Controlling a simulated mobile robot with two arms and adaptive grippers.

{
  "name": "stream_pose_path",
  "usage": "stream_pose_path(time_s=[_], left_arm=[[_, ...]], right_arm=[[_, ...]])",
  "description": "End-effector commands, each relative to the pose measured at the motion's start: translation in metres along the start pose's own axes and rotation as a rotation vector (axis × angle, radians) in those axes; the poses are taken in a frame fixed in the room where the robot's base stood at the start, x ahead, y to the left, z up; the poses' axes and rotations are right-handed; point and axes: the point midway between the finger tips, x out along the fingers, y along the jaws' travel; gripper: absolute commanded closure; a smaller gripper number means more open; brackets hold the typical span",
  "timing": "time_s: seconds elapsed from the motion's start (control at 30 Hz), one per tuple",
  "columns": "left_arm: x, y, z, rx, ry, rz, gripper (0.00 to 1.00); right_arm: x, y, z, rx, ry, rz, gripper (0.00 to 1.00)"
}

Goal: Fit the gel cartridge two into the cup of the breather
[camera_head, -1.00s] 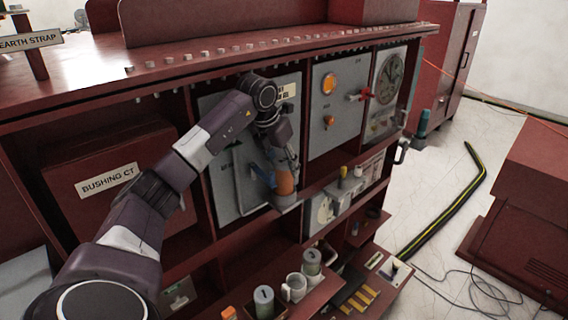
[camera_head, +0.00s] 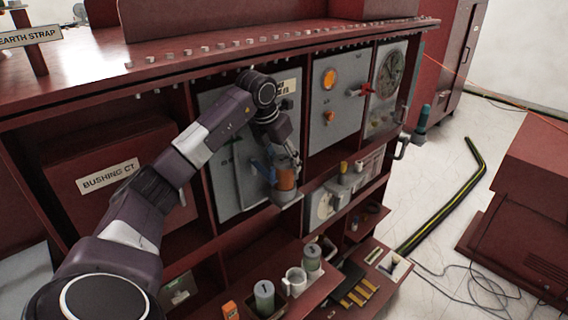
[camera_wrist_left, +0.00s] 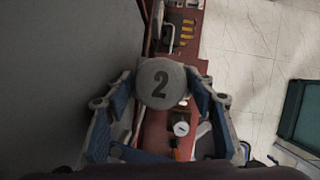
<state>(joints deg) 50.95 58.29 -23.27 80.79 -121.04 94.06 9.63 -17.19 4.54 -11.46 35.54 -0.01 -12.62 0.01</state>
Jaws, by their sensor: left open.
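Gel cartridge two (camera_wrist_left: 161,84) shows its round grey lid marked "2" between the fingers of my left gripper (camera_wrist_left: 162,100) in the left wrist view. The gripper is open, with a finger on each side of the lid. In the head view the left gripper (camera_head: 281,168) is at an orange cylinder (camera_head: 286,178) in front of the grey panel. A grey cup-like part (camera_head: 287,198) is directly under the orange cylinder. How deep the cartridge sits in it cannot be told. My right gripper is out of view.
The cabinet frame encloses the grey panels. A red handle (camera_head: 360,91) sticks out to the right.

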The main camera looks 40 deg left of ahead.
Motion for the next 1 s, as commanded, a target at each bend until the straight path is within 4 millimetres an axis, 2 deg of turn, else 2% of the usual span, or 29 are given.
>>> stream_pose_path(time_s=[0.27, 0.5, 0.7, 1.0], left_arm=[[-0.056, 0.001, 0.0, 0.0, -0.007, 0.002, 0.49], [-0.098, 0.0, 0.0, 0.0, -0.004, 0.0, 0.49], [-0.111, 0.0, -0.001, 0.0, 0.001, 0.001, 0.49], [-0.113, 0.0, -0.001, 0.0, 0.001, 0.001, 0.49]], right_arm=[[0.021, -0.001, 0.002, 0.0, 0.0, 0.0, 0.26], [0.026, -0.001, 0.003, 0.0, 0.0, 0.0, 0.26], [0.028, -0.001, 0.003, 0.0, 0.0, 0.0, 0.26], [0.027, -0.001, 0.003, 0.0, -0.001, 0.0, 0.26]])
